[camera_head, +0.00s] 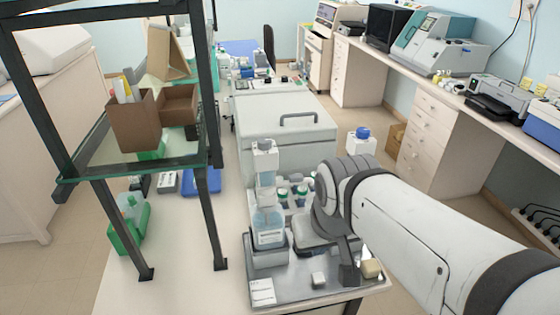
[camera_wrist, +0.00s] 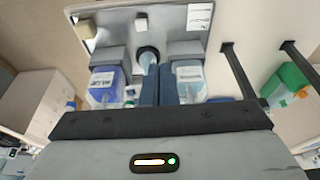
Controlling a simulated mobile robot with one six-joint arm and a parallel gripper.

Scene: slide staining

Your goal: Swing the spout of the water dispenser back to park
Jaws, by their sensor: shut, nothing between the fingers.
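A clear bottle with light-blue liquid and a white label (camera_head: 268,225) stands in a grey holder on the grey tray (camera_head: 300,290). A pale block-shaped head (camera_head: 265,160) rises above it. It appears to be the water dispenser and also shows in the wrist view (camera_wrist: 190,82), right of my gripper (camera_wrist: 160,72). A second bottle with blue-violet liquid (camera_wrist: 105,88) stands left of my gripper. My fingers are shut and empty, pointing into the gap between the bottles. I cannot make out the spout clearly. In the head view my arm hides the fingertips and the second bottle.
A dark round-rimmed fitting (camera_wrist: 147,57) lies just beyond my fingers. Several green-capped bottles (camera_head: 290,190) stand behind the dispenser. A black-framed glass shelf (camera_head: 130,170) stands to the left. A large grey box with a handle (camera_head: 285,130) stands behind.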

